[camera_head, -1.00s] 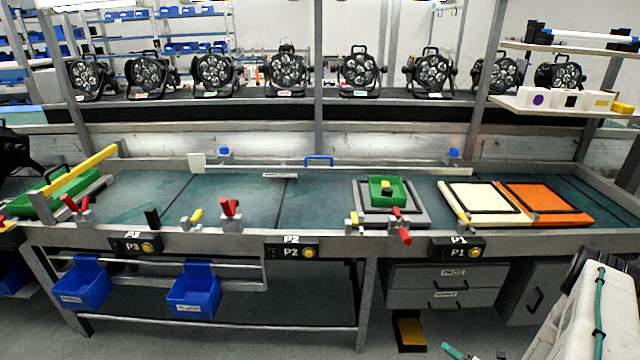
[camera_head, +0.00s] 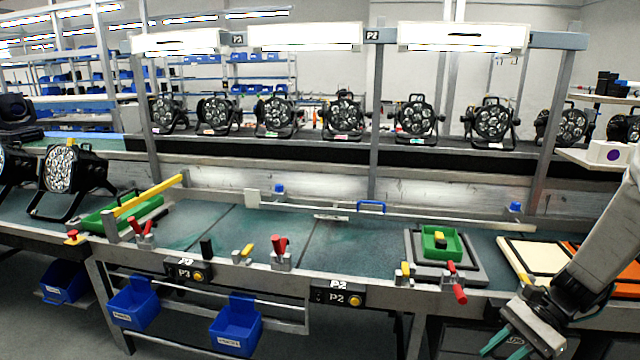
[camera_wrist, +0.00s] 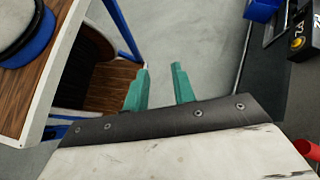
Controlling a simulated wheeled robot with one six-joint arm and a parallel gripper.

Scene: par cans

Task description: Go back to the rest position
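My gripper (camera_head: 507,342) is at the lower right of the head view, in front of the bench edge and below the cream and orange pads. In the wrist view its two green fingers (camera_wrist: 160,88) stand apart with nothing between them, over grey floor. The workbench (camera_head: 330,265) runs across the head view. A green tray (camera_head: 428,243) sits on a grey plate (camera_head: 470,272) on the bench, left of and above my gripper.
Several par cans (camera_head: 343,117) stand on the back shelf. Blue bins (camera_head: 236,325) hang below. The wrist view shows a wood-topped surface (camera_wrist: 45,60) close to the left and a red part (camera_wrist: 308,149) at right.

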